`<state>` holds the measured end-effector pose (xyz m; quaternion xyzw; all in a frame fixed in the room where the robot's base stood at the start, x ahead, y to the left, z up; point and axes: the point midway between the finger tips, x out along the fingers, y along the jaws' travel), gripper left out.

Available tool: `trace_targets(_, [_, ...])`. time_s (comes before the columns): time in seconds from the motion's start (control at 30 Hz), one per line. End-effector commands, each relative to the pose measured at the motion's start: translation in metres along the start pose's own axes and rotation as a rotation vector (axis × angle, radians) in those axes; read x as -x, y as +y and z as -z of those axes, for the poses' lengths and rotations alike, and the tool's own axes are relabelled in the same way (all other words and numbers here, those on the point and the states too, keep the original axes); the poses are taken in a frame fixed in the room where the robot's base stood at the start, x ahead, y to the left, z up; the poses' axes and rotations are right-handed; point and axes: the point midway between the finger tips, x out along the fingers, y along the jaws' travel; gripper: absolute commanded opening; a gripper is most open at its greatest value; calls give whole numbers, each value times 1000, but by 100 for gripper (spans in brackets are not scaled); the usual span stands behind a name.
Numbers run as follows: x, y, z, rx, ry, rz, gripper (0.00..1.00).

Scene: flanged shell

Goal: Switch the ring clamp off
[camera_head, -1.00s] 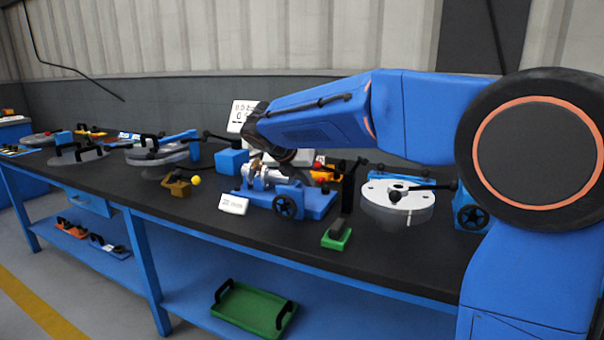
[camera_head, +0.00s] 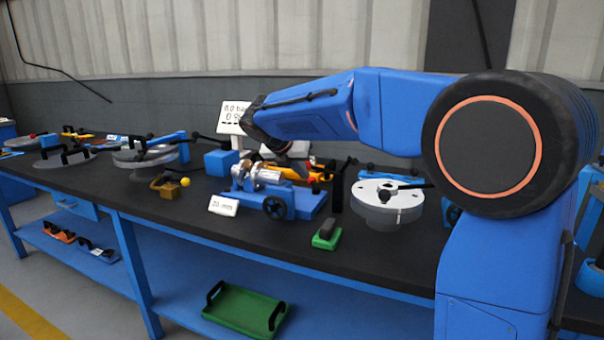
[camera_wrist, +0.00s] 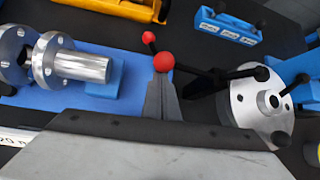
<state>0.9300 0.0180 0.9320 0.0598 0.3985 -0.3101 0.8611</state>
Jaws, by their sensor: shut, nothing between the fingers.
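My gripper (camera_wrist: 161,85) is shut and empty in the wrist view, its tips pointing at a red ball knob (camera_wrist: 163,62). The knob appears at or just beyond the tips; I cannot tell if they touch. A second red knob (camera_wrist: 148,37) sits on a thin dark rod beside it. Left of the tips, a silver flanged shell (camera_wrist: 80,66) lies on a blue fixture (camera_wrist: 125,68). In the head view the shell (camera_head: 258,175) and fixture (camera_head: 310,203) stand mid-bench, under my forearm. Which part is the ring clamp's switch is not clear.
A white round flange (camera_head: 408,202) with black levers stands right of the fixture, close to my gripper in the wrist view (camera_wrist: 245,98). A green-based block (camera_head: 327,234) lies at the front edge. A label (camera_head: 223,205) stands before the fixture. Other fixtures fill the left bench.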

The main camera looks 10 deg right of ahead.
Motion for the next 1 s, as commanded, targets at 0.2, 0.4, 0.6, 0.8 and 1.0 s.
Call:
trace_targets(0.2, [3, -1, -3, -22, -1, -24, 0])
trace_targets(0.4, [5, -2, -5, -44, 0, -48, 0])
trace_targets(0.6, [9, -4, -8, -74, -1, -78, 0])
trace_targets(0.8, [16, -10, -15, -143, -2, -151, 0])
trace_targets(1.0, [28, -20, -26, -264, -2, -279, 0])
